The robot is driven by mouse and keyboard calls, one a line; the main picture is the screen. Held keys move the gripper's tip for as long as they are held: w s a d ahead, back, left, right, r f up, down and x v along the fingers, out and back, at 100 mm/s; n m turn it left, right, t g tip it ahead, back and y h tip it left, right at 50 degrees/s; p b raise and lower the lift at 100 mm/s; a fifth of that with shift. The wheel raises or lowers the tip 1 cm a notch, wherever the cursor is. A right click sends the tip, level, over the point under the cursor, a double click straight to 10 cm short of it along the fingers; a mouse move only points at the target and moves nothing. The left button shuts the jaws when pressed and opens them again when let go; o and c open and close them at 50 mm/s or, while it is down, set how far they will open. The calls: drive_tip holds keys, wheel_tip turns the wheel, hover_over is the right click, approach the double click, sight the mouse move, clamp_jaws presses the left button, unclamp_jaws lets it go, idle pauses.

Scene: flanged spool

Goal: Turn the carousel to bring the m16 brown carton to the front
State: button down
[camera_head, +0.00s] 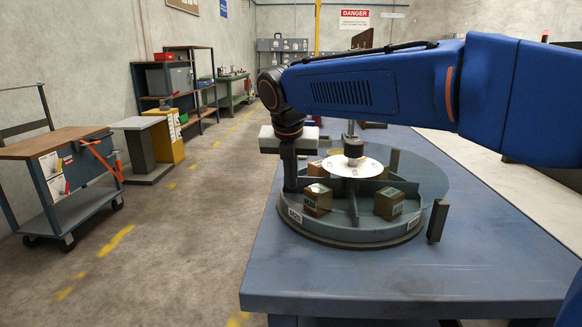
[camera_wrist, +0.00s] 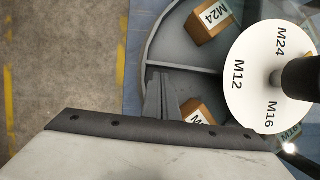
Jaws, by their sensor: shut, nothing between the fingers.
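The carousel (camera_head: 350,238) is a round grey tray with dividers, standing on the blue table. A white label disc (camera_head: 345,166) sits at its centre; in the wrist view this disc (camera_wrist: 245,85) reads M24, M12 and M16. Brown cartons sit in the compartments: one at front left (camera_head: 317,201), one at front right (camera_head: 388,204).
A dark upright post (camera_head: 437,222) stands at the carousel's front right edge. The blue table (camera_head: 400,280) is bare in front of it. A trolley (camera_head: 62,175) and shelves stand along the left wall, apart from the table.

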drive_tip(key=shift+w+f, duration=0.25)
drive_tip(key=shift+f, duration=0.45)
drive_tip(key=shift+w, duration=0.2)
drive_tip(key=shift+w+m+h, duration=0.3)
drive_tip(key=shift+w+m, duration=0.5)
drive_tip(key=shift+w, duration=0.15)
drive_tip(key=shift+w+d+m+h, duration=0.2)
drive_tip(key=shift+w+m, duration=0.4)
drive_tip(key=shift+w, duration=0.2)
drive_tip(key=shift+w+d+m+h, duration=0.1)
drive_tip(key=shift+w+m+h, duration=0.1)
drive_tip(key=shift+w+m, duration=0.5)
drive_tip(key=shift+w+d+m+g+h, duration=0.2)
drive_tip(key=shift+w+m, duration=0.15)
drive_tip(key=shift+w, duration=0.15)
drive_tip(key=shift+w+d+m+g+h, duration=0.1)
drive_tip(key=shift+w+m+g, duration=0.1)
drive_tip(key=shift+w+m, duration=0.25)
drive_tip(key=shift+w+d+m+h, duration=0.15)
drive_tip(key=shift+w+d+m, duration=0.2)
drive_tip(key=shift+w+m, duration=0.25)
drive_tip(key=shift+w+d+m+h, duration=0.15)
drive_tip(key=shift+w+d+m, duration=0.25)
drive_tip(key=shift+w, duration=0.4)
drive_tip(key=shift+w+d, duration=0.5)
drive_tip(key=shift+w, duration=0.25)
drive_tip(key=shift+d, duration=0.1)
drive_tip(key=shift+r, duration=0.1)
